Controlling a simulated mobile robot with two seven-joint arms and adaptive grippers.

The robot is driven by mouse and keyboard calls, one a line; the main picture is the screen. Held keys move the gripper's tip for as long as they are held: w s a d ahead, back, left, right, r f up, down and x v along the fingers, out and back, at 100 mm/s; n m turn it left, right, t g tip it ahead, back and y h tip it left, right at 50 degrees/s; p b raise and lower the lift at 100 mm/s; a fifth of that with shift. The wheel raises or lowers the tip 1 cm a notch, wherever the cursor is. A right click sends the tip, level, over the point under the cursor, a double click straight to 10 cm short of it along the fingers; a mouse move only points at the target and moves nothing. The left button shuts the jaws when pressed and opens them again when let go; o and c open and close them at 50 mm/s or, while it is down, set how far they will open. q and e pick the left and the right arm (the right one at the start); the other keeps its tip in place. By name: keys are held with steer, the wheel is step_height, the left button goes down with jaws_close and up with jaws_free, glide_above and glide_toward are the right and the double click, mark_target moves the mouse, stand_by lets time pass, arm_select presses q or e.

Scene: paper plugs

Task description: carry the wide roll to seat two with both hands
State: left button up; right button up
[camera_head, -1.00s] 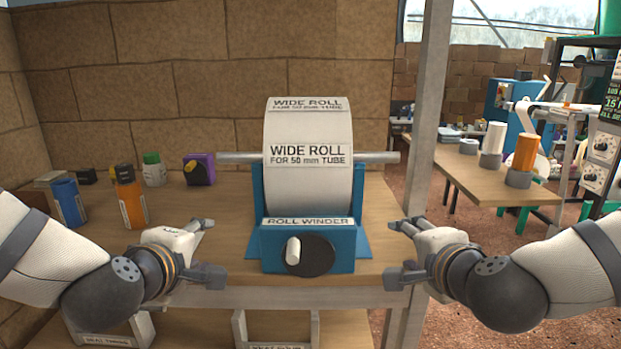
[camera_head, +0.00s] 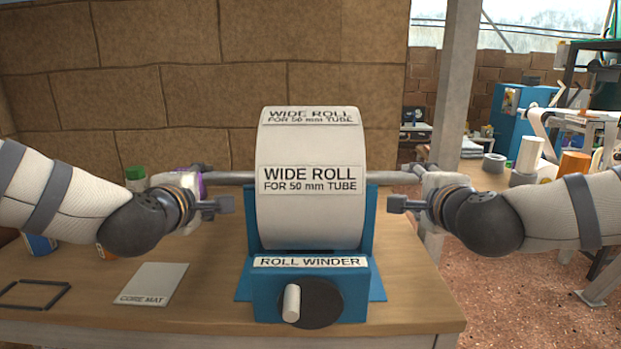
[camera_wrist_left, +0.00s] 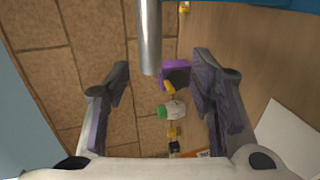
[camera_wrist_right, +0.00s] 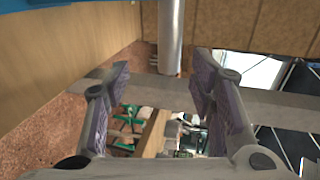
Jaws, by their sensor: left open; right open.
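The wide roll (camera_head: 309,211) is a big white cylinder labelled "WIDE ROLL FOR 50 mm TUBE". It sits in the blue roll winder (camera_head: 262,290) with a grey metal rod (camera_head: 229,177) sticking out on both sides. My left gripper (camera_head: 215,188) is open at the rod's left end; in the left wrist view the rod (camera_wrist_left: 149,40) reaches in between the spread fingers. My right gripper (camera_head: 406,188) is open at the rod's right end; in the right wrist view the rod end (camera_wrist_right: 170,50) lies between the spread fingers. I cannot make out a seat two.
A grey core mat (camera_head: 153,284) and a black square frame (camera_head: 35,294) lie on the bench (camera_head: 200,270) at left. A purple item (camera_wrist_left: 176,75) and a white bottle with green cap (camera_wrist_left: 172,110) stand behind my left gripper. A grey post (camera_head: 456,95) rises behind my right arm.

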mark_target(223, 184)
arm_select(q)
steer(key=x, duration=0.8)
arm_select(e)
steer(key=x, duration=0.8)
arm_select(q)
steer(key=shift+d, duration=0.45)
arm_select(e)
steer(key=shift+a, duration=0.45)
arm_select(q)
steer(key=shift+d, duration=0.3)
arm_select(e)
steer(key=shift+a, duration=0.3)
